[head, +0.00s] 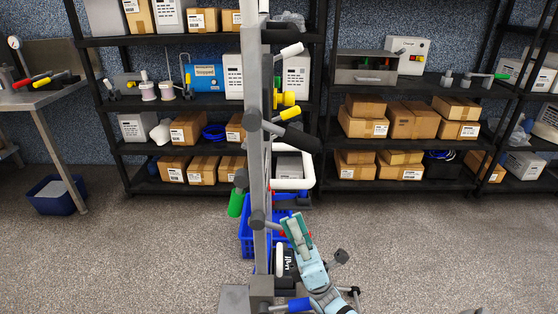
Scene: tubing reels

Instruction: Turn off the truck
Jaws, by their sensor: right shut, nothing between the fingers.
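A tall grey post (258,150) with several side pegs stands upright in the middle of the head view. It may be part of the truck, but I cannot tell. Its pegs have black ends, a yellow grip (290,113) and a green grip (236,203). No power switch is clearly visible on it. My right gripper (295,222) is low, just right of the post, with its green-tipped fingers shut and empty. It overlaps the right side of a blue crate (247,243) in the picture; I cannot tell whether they touch. My left gripper is not in view.
Black shelves behind hold cardboard boxes (400,120), spools (148,92) and a blue device (204,77). A white control box (408,55) with red and green buttons is on the right shelf. A metal table (50,94) stands left.

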